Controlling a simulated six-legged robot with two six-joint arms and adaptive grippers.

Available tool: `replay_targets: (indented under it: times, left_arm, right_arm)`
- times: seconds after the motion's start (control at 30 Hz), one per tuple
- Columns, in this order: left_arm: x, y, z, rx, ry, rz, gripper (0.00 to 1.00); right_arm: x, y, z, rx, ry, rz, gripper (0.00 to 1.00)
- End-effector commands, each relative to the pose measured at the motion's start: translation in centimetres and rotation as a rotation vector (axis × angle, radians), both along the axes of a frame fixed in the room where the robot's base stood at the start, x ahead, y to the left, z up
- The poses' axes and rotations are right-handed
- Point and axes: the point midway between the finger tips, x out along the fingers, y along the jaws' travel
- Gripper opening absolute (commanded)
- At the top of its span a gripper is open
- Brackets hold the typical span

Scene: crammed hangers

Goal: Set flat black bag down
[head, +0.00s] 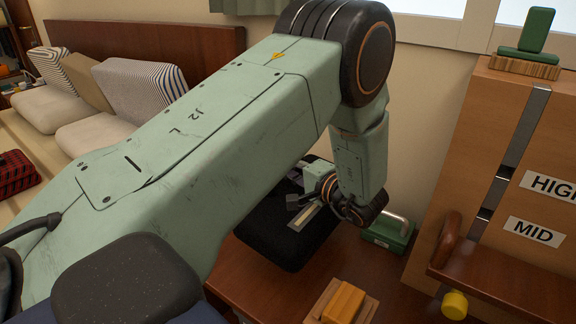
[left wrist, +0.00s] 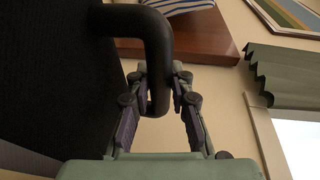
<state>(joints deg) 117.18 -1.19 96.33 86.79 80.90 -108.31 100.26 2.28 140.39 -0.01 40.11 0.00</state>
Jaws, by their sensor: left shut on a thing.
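The black bag (head: 268,228) is over the brown wooden tabletop (head: 262,285), partly hidden behind my left arm. Whether its underside touches the wood is hard to tell. My left gripper (head: 305,203) is at the bag's upper right side. In the left wrist view, the bag's dark body (left wrist: 50,75) fills the left side, and its thick curved handle (left wrist: 158,50) runs down between the fingers. My left gripper (left wrist: 159,88) is shut on this handle. My right gripper is in neither view.
A green block with a metal handle (head: 388,232) stands right of the bag. A yellow block on a wooden tray (head: 342,303) is in front. A wooden panel marked HIGH and MID (head: 533,231) rises at the right. A bed with pillows (head: 95,135) is at the left.

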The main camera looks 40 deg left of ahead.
Motion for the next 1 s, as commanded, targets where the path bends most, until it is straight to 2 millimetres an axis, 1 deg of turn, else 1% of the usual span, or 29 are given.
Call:
replay_targets:
  times: [0.03,0.2,0.6,0.77,1.0]
  left_arm:
    - [0.0,0.0,-0.8,0.002,-0.003,-0.001,0.00]
    - [-0.1,0.0,-1.6,0.001,-0.004,0.000,0.00]
    - [0.1,-0.1,-1.6,0.001,-0.004,0.000,0.00]
    - [0.2,0.0,-1.5,-0.013,-0.002,0.003,0.00]
    - [0.3,-0.1,-1.2,-0.077,0.004,0.015,0.00]
  right_arm:
    - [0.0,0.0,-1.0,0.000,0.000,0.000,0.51]
    - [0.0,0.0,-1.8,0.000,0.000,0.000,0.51]
    - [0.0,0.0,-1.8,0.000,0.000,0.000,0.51]
    - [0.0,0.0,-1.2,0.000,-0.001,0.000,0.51]
    - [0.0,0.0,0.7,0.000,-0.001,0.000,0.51]
